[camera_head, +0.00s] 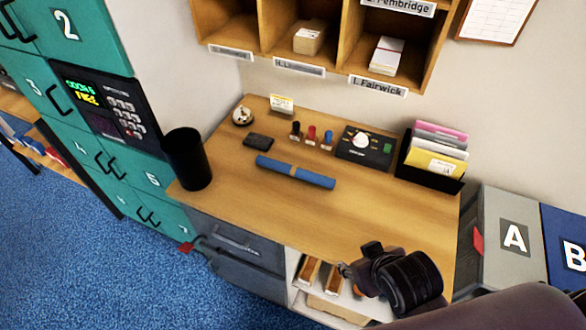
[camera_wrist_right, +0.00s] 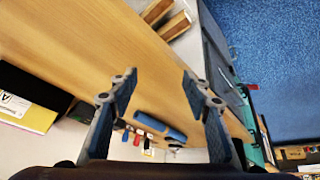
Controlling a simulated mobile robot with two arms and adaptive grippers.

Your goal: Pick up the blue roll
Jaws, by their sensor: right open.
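My right gripper (camera_wrist_right: 160,82) is open and empty. In the head view, the right gripper (camera_head: 352,272) is at the desk's front edge, to the right of the roll and nearer to me, well apart from it. My left gripper is not in view.
A black cup (camera_head: 187,160) stands at the desk's left end. Behind the roll are a dark flat block (camera_head: 258,141), several stamps (camera_head: 311,134) and a black device (camera_head: 365,148). A black file holder (camera_head: 430,170) stands at right. The desk front is clear.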

